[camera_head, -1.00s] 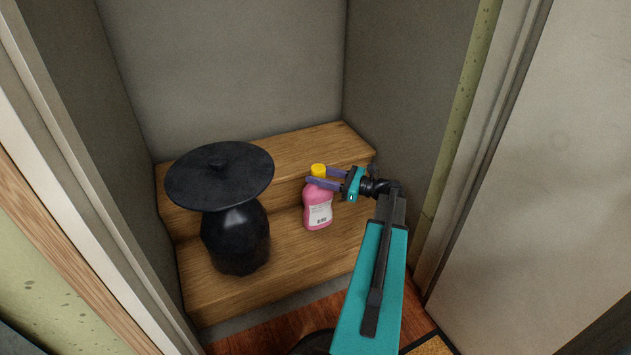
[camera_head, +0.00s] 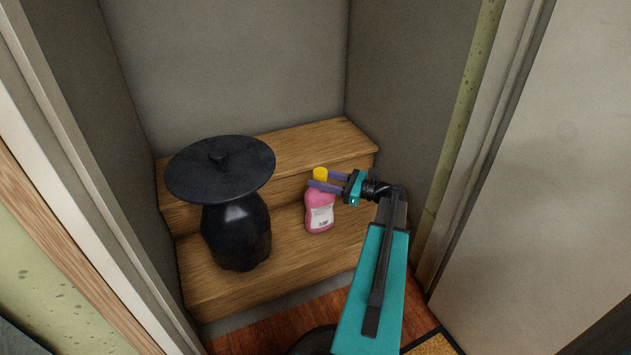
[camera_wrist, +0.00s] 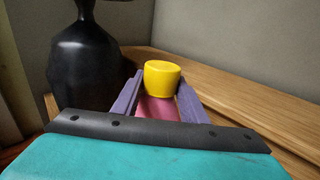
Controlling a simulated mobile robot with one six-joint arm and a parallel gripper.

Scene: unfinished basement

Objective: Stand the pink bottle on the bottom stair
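The pink bottle (camera_head: 319,212) has a yellow cap (camera_head: 320,174) and a white label. It is upright in front of the riser, over the tread of the bottom stair (camera_head: 285,262); I cannot tell whether its base touches the wood. My gripper (camera_head: 318,180) comes from the right, with its purple fingers on either side of the bottle just below the cap. It appears shut on the bottle. In the wrist view the yellow cap (camera_wrist: 162,78) stands between the fingertips, with a little pink body below it; the bottle's base is hidden there.
A black pot-like object (camera_head: 237,235) with a wide, flat black top (camera_head: 220,168) stands on the bottom stair to the left of the bottle. An upper stair (camera_head: 300,143) lies behind. Grey walls close in the alcove. The tread is clear in front of the bottle.

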